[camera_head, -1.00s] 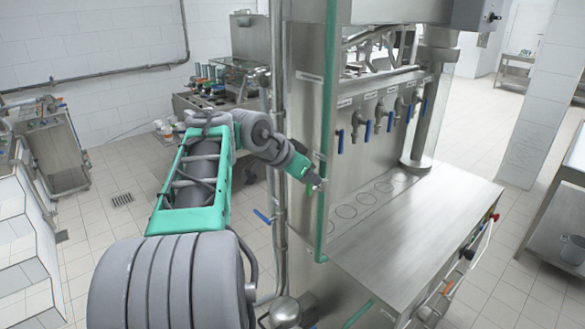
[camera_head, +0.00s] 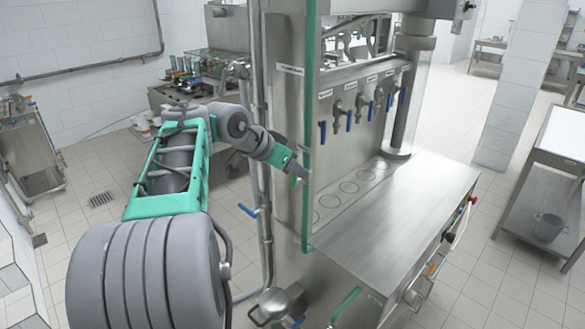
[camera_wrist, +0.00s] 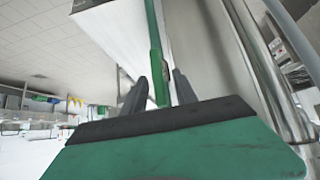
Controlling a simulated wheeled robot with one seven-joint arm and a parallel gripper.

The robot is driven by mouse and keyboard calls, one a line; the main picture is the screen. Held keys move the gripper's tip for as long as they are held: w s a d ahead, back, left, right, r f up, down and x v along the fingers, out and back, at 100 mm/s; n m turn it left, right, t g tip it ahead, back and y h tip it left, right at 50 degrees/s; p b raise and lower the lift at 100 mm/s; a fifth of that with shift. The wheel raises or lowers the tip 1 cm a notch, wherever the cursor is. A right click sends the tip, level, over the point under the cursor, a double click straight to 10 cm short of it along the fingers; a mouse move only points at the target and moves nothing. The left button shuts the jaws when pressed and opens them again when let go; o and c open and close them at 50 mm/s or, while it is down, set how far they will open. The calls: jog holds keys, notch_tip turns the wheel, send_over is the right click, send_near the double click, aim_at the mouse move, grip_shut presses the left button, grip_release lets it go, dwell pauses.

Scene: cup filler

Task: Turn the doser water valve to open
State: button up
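The steel filling machine (camera_head: 285,120) has a row of taps with blue levers, among them a left tap (camera_head: 337,122) and a tap beside it (camera_head: 362,105). Another blue lever (camera_head: 248,210) sits on the vertical pipe left of the machine. The labels are too small to read, so I cannot tell which is the doser water valve. My gripper (camera_head: 304,178) is by the machine's green front edge (camera_head: 308,130), below and left of the taps. In the wrist view its two fingers (camera_wrist: 159,82) stand apart and empty, with the green edge showing between and beyond them.
A steel counter (camera_head: 400,215) with round cup marks extends right of the machine. A steel pot (camera_head: 275,302) stands low at its left front. A side table (camera_head: 560,135) with a grey bucket (camera_head: 548,228) is at right. Tiled floor lies open between.

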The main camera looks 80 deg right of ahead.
jog(key=shift+r, duration=0.1)
jog(key=v, duration=0.7)
jog(key=shift+w+a+r, duration=0.15)
jog(key=shift+a+r, duration=0.1)
